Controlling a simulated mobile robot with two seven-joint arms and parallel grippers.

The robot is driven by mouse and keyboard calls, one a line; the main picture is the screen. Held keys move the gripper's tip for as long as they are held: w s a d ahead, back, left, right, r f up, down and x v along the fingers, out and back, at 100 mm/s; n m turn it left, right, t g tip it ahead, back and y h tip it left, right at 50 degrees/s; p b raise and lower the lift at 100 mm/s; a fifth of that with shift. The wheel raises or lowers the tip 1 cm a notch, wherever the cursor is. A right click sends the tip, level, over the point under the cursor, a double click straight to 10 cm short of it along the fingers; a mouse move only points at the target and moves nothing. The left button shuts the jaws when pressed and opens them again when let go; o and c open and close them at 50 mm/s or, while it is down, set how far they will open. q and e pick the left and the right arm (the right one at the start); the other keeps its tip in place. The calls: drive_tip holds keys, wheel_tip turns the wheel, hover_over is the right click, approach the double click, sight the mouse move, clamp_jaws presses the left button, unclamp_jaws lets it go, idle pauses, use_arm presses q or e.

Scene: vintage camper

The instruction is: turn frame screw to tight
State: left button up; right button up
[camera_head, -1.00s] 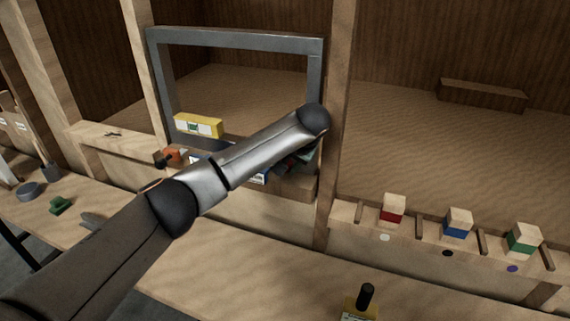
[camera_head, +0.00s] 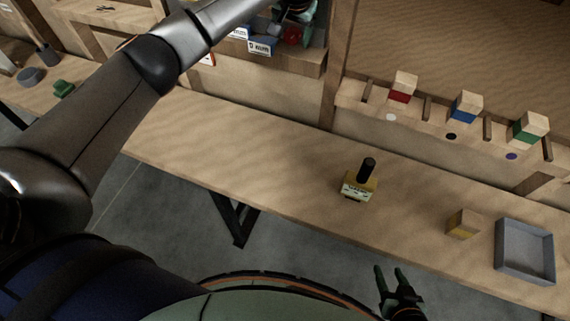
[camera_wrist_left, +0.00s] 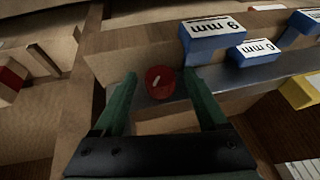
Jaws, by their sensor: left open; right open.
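A red round screw knob (camera_wrist_left: 160,82) with a short white mark sits on the grey frame in the left wrist view. In the head view a small red patch (camera_head: 292,36) shows at the same frame, partly hidden. My left gripper (camera_head: 297,12) is at the frame near the top edge of the head view. In the left wrist view its two green fingers (camera_wrist_left: 160,90) are open, one on each side of the red knob. I see no clear contact. My right gripper (camera_head: 390,278) is open and empty, low in front of the bench.
Blue blocks labelled in mm (camera_wrist_left: 212,38) stand close beside the knob. A yellow block with a black knob (camera_head: 360,186), a wooden block (camera_head: 463,224) and a grey tray (camera_head: 499,262) are on the bench. Coloured blocks line the shelf behind. The bench's middle left is clear.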

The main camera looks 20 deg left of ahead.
use_arm(q)
drive_tip(key=h, duration=0.4)
drive_tip(key=shift+a+r+n, duration=0.1)
drive_tip(key=shift+a+n, duration=0.3)
drive_tip(key=b+v, duration=0.2)
drive_tip(key=v, duration=1)
drive_tip(key=s+d+f+m+g+h, duration=0.15)
drive_tip(key=s+d+f, duration=0.25)
drive_tip(key=f, duration=0.6)
drive_tip(key=s+d+f+m+t+y, duration=0.15)
drive_tip(key=s+d+f, duration=0.3)
drive_tip(key=f, duration=0.55)
drive_tip(key=s+d+f+m+h, duration=0.1)
drive_tip(key=s+d+f, duration=0.1)
drive_tip(key=s+f, duration=0.8)
drive_tip(key=shift+s, duration=1.25)
